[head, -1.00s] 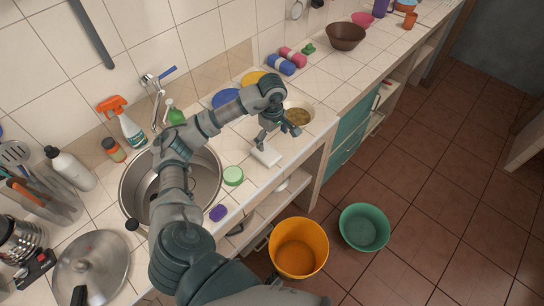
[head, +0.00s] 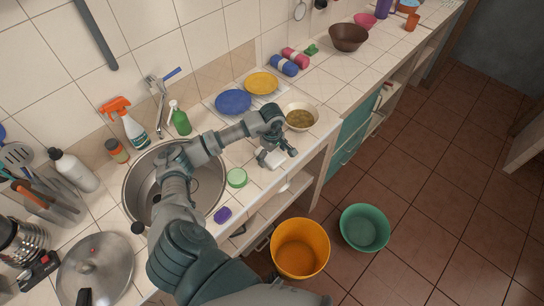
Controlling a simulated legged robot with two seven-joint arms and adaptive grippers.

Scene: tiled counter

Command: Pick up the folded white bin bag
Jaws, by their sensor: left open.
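The folded white bin bag (head: 278,159) is a small white block on the tiled counter, near its front edge and to the right of the sink. My left gripper (head: 276,158) is right over it, pointing down, with its fingers apart. One finger is at the bag's left side and the other at its right. The fingers and wrist hide part of the bag. I cannot tell whether the fingers touch it. My right gripper is not in view.
A bowl of food (head: 300,117) stands close behind the gripper. A green round tub (head: 237,178) and a purple sponge (head: 222,215) lie to its left, near the sink (head: 135,193). An orange bucket (head: 300,248) and a green basin (head: 365,228) stand on the floor.

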